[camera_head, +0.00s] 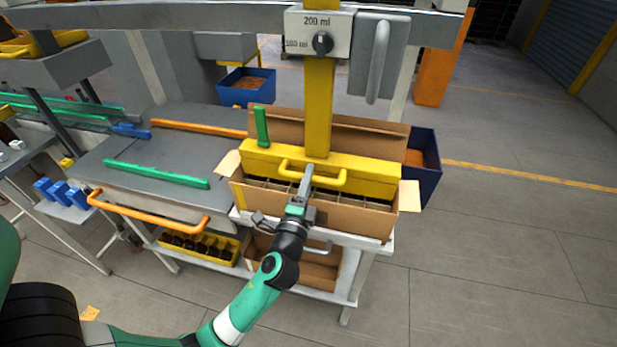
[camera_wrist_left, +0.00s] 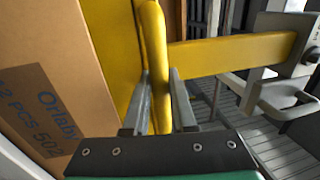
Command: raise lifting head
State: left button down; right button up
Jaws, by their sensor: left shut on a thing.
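The yellow lifting head (camera_head: 375,168) hangs on a yellow column (camera_head: 318,105) and sits low in the mouth of an open cardboard box (camera_head: 345,216). A yellow bar handle (camera_head: 330,185) runs along its front. My left gripper (camera_head: 306,178) is shut on this handle near its left part. In the left wrist view the handle (camera_wrist_left: 153,30) passes between the two fingers (camera_wrist_left: 158,100). The lifting head (camera_wrist_left: 112,35) and the printed box side (camera_wrist_left: 50,90) show at left there. My right gripper is not in view.
A control panel (camera_head: 318,20) with a knob and a grey lever (camera_head: 378,58) are above. A green handle (camera_head: 261,126) stands at the head's left end. A grey table (camera_head: 185,150) with green and orange bars is at left. Floor at right is clear.

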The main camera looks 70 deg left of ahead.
pick_arm(q)
jog(key=shift+r, duration=0.1)
dwell(0.7)
jog(key=p, duration=1.6)
send_near(316, 94)
jog(key=x, duration=0.4)
jog(key=shift+a+f, duration=0.1)
jog(key=shift+f, duration=0.3)
jog(key=shift+r, duration=0.5)
jog(key=c, duration=0.7)
grip_release()
jog(key=shift+s+f, duration=0.1)
jog(key=shift+f, duration=0.05)
